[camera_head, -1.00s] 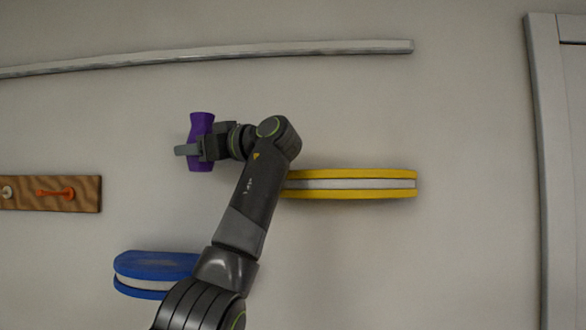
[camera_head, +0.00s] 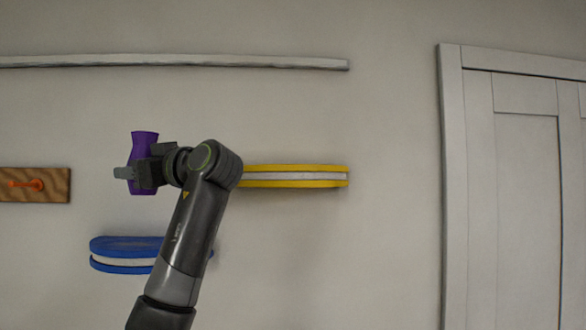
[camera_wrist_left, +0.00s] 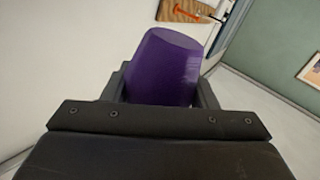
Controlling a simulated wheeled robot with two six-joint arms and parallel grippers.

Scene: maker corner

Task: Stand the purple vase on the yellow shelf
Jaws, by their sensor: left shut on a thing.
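The purple vase (camera_head: 145,139) is upright or nearly so in the head view, held in the air in front of the wall. My left gripper (camera_head: 137,174) is shut around its middle. In the left wrist view the vase (camera_wrist_left: 167,68) fills the space between the fingers of my left gripper (camera_wrist_left: 160,92). The yellow shelf (camera_head: 295,183) is on the wall to the right of the vase, at about the height of the vase's lower part. My left forearm hides the shelf's left end. Its visible top is bare. My right gripper is not in view.
A blue shelf (camera_head: 122,262) is on the wall below the vase, partly behind my arm. A wooden peg board (camera_head: 52,186) with an orange peg is at the left. A long pale rail (camera_head: 180,61) runs above. A white door (camera_head: 525,170) stands at the right.

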